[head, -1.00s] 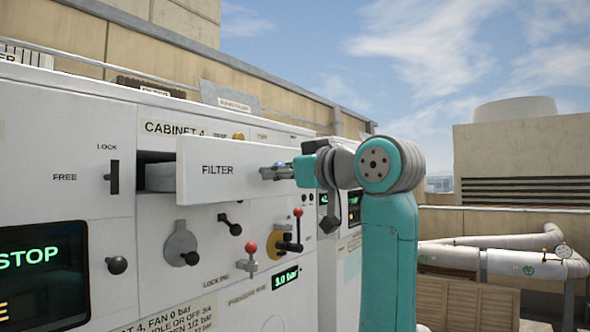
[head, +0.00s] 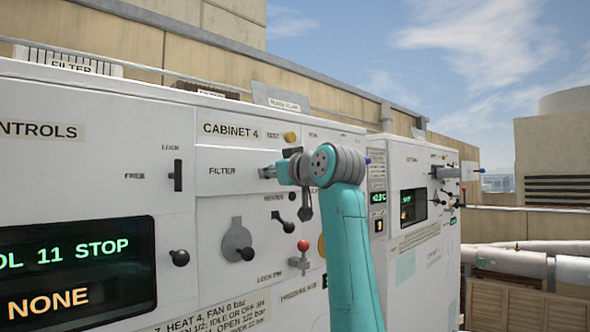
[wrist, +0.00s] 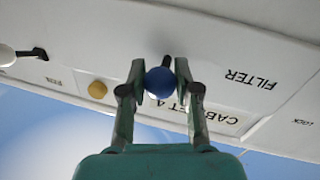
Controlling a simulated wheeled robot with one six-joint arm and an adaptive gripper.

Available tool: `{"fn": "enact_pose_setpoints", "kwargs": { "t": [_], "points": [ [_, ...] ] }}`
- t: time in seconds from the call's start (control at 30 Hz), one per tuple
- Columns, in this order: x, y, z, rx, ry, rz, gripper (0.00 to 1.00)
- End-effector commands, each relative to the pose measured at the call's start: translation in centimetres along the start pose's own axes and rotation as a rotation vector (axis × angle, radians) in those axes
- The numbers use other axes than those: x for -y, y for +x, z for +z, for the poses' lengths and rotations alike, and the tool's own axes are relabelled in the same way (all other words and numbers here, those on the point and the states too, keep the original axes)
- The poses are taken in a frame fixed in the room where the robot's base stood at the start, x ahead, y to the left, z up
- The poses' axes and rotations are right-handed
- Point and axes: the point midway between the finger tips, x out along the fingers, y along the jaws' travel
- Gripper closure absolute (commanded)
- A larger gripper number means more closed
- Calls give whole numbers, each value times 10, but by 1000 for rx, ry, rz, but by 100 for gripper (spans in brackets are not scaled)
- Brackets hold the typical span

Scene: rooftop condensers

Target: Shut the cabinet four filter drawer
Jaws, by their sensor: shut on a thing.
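The cabinet four filter drawer (head: 238,182), a white panel marked FILTER, sits under the CABINET 4 label (head: 231,130). Its front looks flush with the cabinet face, and no gap shows beside it. In the wrist view the drawer front (wrist: 215,62) carries a blue ball knob (wrist: 160,82) on a dark stem. My gripper (head: 272,172) is at the right part of the drawer front. In the wrist view its two fingers (wrist: 160,76) are closed on either side of the knob. The knob is mostly hidden by my gripper in the head view.
A black lever (head: 178,175) between LOCK and FREE stands left of the drawer. Below are a round grey dial (head: 237,240), a red-knobbed lever (head: 303,246) and a STOP display (head: 75,270). Another cabinet (head: 425,235) stands to the right, with a handle sticking out.

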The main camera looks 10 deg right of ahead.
Motion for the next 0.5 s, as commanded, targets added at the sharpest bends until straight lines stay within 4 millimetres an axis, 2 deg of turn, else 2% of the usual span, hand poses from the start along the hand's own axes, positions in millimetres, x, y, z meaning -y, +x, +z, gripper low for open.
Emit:
{"fn": "enact_pose_setpoints", "kwargs": {
  "t": [0.47,0.5],
  "points": [
    [-2,5,-2,-4,-1,8,100],
    [-2,5,-2,-4,-1,8,61]
  ]
}}
